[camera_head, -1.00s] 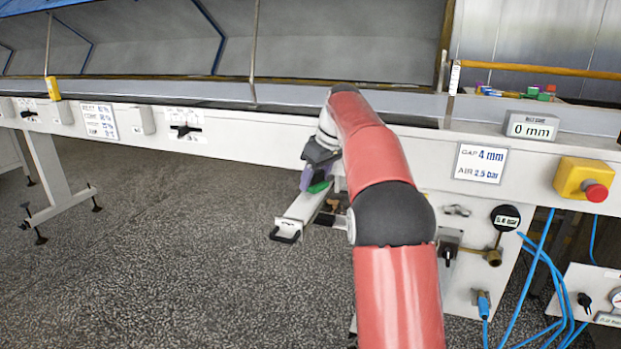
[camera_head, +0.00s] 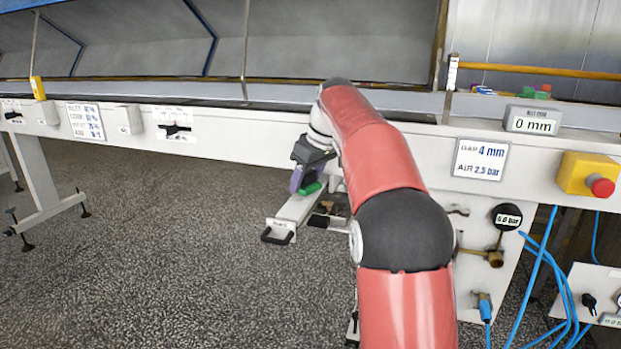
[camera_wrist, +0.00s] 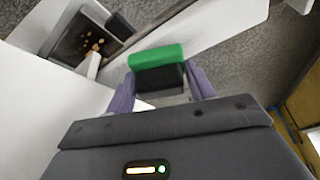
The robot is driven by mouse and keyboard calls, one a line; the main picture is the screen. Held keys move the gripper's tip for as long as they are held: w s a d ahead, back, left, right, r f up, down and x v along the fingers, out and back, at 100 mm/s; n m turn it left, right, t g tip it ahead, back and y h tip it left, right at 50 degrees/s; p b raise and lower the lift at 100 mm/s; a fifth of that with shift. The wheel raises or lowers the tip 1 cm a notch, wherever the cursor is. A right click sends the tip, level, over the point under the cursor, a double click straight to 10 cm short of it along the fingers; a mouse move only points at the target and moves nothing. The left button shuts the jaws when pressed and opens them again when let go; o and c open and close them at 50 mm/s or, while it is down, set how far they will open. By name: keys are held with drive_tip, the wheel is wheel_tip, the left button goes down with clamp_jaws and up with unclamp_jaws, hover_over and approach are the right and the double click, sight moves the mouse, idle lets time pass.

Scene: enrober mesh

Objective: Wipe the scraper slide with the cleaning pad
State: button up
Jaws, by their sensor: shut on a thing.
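The cleaning pad, green with a black block, is clamped between my gripper's purple fingers. In the wrist view the pad's green part (camera_wrist: 157,57) faces away from my gripper (camera_wrist: 160,82), which is shut on the black part. In the head view, the green edge (camera_head: 311,188) shows under my gripper (camera_head: 303,178). What looks like the scraper slide, a long white bar (camera_head: 292,212) with a black handle, sticks out below the machine, beneath the pad. It also shows as a white strip in the wrist view (camera_wrist: 205,30). I cannot tell whether the pad touches it.
A dark tray (camera_wrist: 72,45) with brown crumbs lies beside the white strip. The white machine frame (camera_head: 235,135) runs above. A red emergency button (camera_head: 601,187), a gauge (camera_head: 507,217) and blue hoses (camera_head: 547,275) are at right. Open floor (camera_head: 150,260) lies left.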

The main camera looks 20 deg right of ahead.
sight(287, 211)
drive_tip(key=shift+s+a+f+b, duration=0.15)
drive_tip(key=shift+s+a+b, duration=0.6)
drive_tip(key=shift+s+a, duration=0.35)
drive_tip(key=shift+s+a+f+b, duration=0.15)
drive_tip(key=shift+s+a+b, duration=0.65)
drive_tip(key=shift+s, duration=0.5)
drive_tip(key=shift+s+a+f+b, duration=0.1)
drive_tip(key=shift+s+a+b, duration=0.35)
drive_tip(key=shift+s, duration=0.3)
drive_tip(key=shift+s+a+f+b, duration=0.1)
drive_tip(key=shift+s+a+b, duration=0.25)
drive_tip(key=shift+s+a, duration=0.3)
drive_tip(key=shift+d, duration=0.1)
wheel_tip(287, 211, up, 6)
drive_tip(key=p, duration=0.6)
drive_tip(key=shift+r, duration=0.1)
wheel_tip(287, 211, up, 3)
drive_tip(key=shift+f+p, duration=0.1)
drive_tip(key=shift+p, duration=1.15)
